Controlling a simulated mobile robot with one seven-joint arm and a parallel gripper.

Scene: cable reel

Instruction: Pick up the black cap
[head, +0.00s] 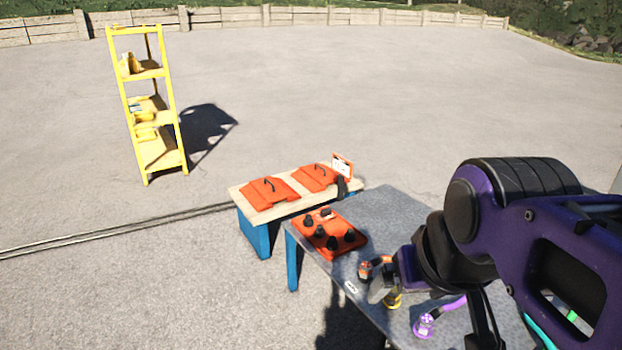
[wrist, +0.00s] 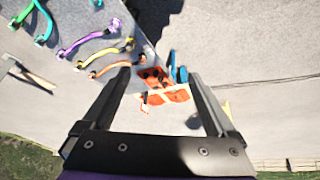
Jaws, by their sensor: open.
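Several black caps (head: 332,243) stand on an orange board (head: 357,246) at the left end of the grey table. I cannot tell which of them is the task's cap. The board (wrist: 143,83) also shows small in the wrist view, beyond my fingers, with dark caps (wrist: 155,73) on it. My gripper (wrist: 158,73) is open, with its two fingers wide apart and nothing between them. In the head view my purple arm reaches in from the right. The gripper is over the grey table, to the right of the board and apart from the caps, partly hidden by the arm.
The grey table (head: 385,207) also bears orange, yellow and purple cable ends (head: 424,326). The wrist view adds a green cable (wrist: 42,22). A wooden-topped bench (head: 240,194) with orange covers (head: 268,194) adjoins it. A yellow shelf (head: 163,120) stands farther off on open pavement.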

